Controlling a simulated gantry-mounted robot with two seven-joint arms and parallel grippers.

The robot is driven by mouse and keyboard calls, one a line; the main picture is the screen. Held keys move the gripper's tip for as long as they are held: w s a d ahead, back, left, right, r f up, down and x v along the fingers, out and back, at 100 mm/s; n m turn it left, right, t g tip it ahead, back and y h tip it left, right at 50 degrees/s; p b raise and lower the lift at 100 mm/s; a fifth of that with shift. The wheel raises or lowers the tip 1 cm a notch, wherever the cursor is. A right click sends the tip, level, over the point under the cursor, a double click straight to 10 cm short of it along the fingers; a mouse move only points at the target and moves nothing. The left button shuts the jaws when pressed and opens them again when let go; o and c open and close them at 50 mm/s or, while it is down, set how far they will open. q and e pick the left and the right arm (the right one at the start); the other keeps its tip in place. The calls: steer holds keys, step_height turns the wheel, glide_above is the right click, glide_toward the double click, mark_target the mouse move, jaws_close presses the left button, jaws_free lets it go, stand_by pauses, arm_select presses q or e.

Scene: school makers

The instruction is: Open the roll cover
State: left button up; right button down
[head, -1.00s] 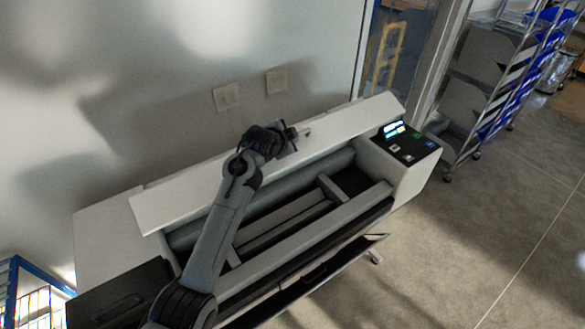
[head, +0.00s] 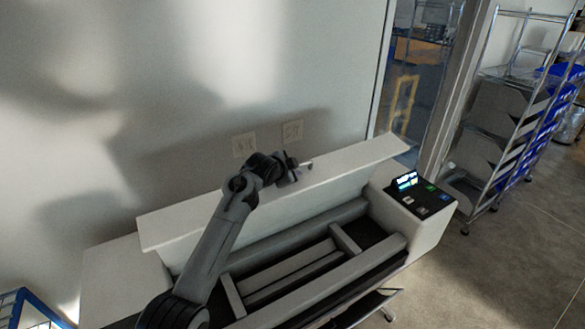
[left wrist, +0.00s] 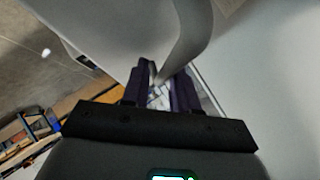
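The roll cover (head: 345,176) is the long white lid of a wide-format printer. In the head view it stands raised and tilted back, and the dark bay (head: 300,265) below it shows. My left gripper (head: 300,166) is at the cover's upper edge, right of its middle. In the left wrist view, the cover's pale curved edge (left wrist: 190,38) runs down to my left gripper's dark fingers (left wrist: 160,85). The fingers stand apart with the edge at or between their tips; I cannot tell whether they clamp it. My right gripper is not in view.
The printer's control panel (head: 421,196) with a lit screen is at its right end. The wall with two outlets (head: 244,145) is close behind the cover. A wire rack (head: 500,130) with blue bins stands at the right. The floor right of the printer is clear.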

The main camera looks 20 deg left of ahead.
arm_select(q)
steer(key=shift+o, duration=1.3)
steer(key=shift+s+d+f, duration=0.1)
steer(key=shift+f, duration=0.4)
steer(key=shift+r, duration=0.1)
steer(key=shift+r, duration=0.15)
steer(key=shift+r, duration=0.1)
steer(key=b+v, duration=0.2)
steer(key=v, duration=0.8)
steer(key=shift+s+b, duration=0.3)
steer(key=shift+r, duration=0.15)
